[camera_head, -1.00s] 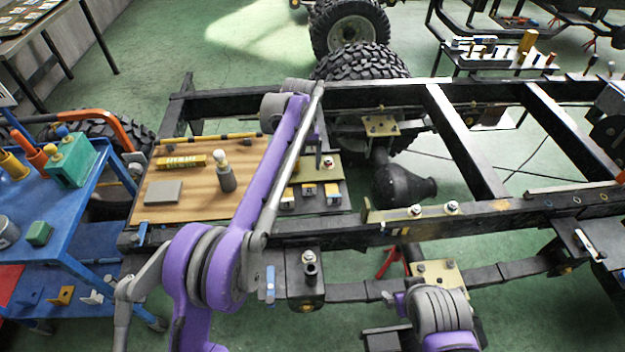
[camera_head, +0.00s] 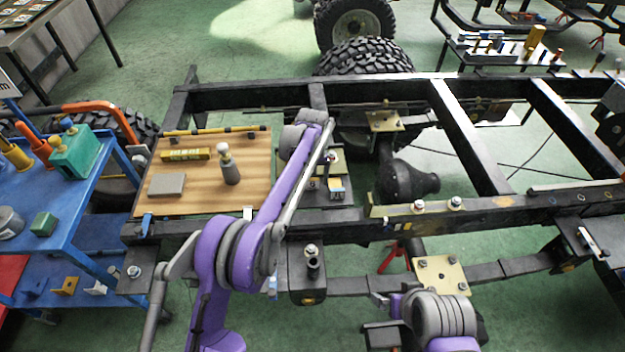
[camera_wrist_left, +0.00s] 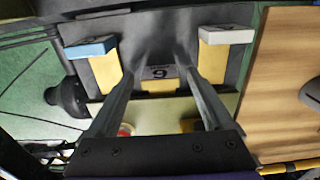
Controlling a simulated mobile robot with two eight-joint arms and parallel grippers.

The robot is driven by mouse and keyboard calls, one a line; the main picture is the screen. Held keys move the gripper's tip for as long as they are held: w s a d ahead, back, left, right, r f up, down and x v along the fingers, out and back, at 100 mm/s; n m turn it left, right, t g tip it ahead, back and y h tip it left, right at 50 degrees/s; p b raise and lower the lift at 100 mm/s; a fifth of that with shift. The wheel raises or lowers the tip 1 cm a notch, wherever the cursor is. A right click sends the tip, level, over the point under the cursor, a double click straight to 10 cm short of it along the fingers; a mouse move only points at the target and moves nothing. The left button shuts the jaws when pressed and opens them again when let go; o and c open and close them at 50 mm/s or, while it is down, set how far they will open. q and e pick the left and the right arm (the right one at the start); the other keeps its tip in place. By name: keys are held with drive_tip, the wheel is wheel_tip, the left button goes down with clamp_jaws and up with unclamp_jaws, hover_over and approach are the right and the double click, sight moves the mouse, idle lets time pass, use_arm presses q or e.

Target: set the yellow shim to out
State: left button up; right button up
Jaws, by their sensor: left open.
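In the left wrist view, yellow pieces stand in a row on a dark holder: one with a blue end (camera_wrist_left: 91,47), one with a pale grey end (camera_wrist_left: 226,35), and one between them behind a dark tab (camera_wrist_left: 158,72) bearing a digit. I cannot tell which is the task's yellow shim. My left gripper (camera_wrist_left: 158,78) is open, its two fingers either side of the dark tab; contact cannot be told. In the head view the row (camera_head: 336,187) is partly hidden by my left arm. My right gripper is not in view.
A blue cart (camera_head: 60,210) stands at far left.

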use_arm(q)
drive_tip(key=shift+f, duration=0.1)
clamp_jaws()
idle(0.4)
